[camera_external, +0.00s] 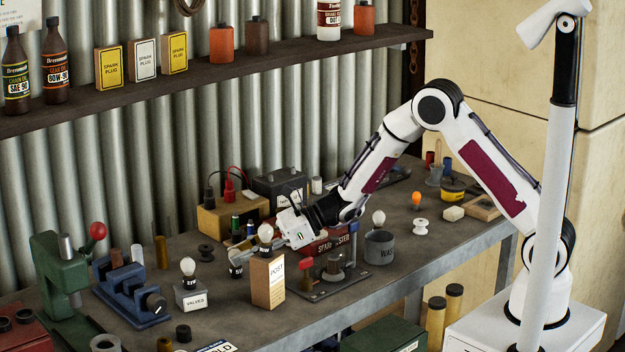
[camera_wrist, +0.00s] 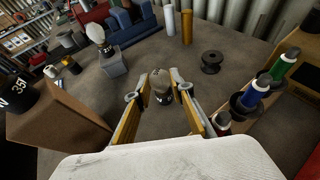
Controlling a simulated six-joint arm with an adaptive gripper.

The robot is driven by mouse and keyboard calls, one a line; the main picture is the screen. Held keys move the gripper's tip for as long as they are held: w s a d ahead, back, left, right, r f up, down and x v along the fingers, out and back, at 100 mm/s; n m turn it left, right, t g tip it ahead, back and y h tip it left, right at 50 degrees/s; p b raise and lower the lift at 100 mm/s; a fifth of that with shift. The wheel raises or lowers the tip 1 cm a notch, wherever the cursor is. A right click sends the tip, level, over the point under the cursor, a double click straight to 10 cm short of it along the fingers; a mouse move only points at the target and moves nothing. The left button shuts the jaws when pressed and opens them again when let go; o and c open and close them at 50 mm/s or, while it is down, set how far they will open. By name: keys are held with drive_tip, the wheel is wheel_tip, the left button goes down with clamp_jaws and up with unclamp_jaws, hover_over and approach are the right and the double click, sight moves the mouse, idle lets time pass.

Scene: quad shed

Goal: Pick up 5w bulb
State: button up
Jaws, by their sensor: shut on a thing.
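The 5w bulb (camera_external: 236,268) is a small piece with a dark base and a pale label, low at the bench top, left of the cardboard POST box. In the wrist view, the bulb (camera_wrist: 161,88) sits between the tips of my two yellow-sided fingers. My gripper (camera_external: 243,258) reaches down to it from the right, behind the box, and is shut on it. The wrist view also shows my gripper (camera_wrist: 163,95) around the bulb. Whether the bulb touches the bench is not clear.
The POST box (camera_external: 268,281) with a bulb (camera_external: 265,233) on top stands close in front of my gripper. Left is the VALVES box (camera_external: 192,297) with a bulb (camera_external: 188,266). A blue vise (camera_external: 130,290) is farther left.

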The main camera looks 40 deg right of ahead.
drive_tip(key=shift+r, duration=4.95)
